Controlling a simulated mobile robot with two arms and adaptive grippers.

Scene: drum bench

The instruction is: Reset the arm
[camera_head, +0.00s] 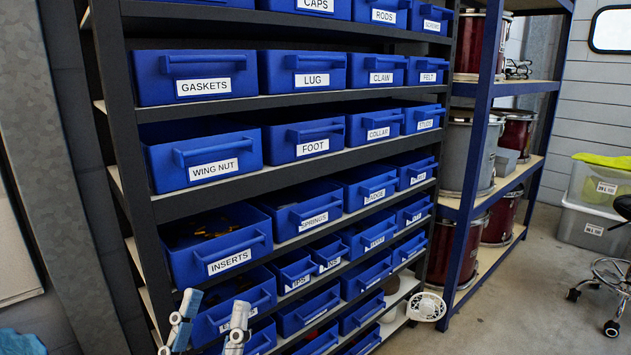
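My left gripper (213,308) shows at the bottom, left of centre. Its two pale fingers stand apart and point upward, with nothing seen between them. It is in front of the lower blue bins of the rack; whether it touches one I cannot tell. The rest of that arm is mostly below the picture. My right gripper is not in view.
A dark rack (134,165) holds rows of labelled blue bins; the INSERTS bin (217,254) sticks out. A white openwork object (427,307) is at the rack's lower right. Blue shelving (478,140) holds drums. Grey floor (520,300) is open at right, near a wheeled stool (606,275).

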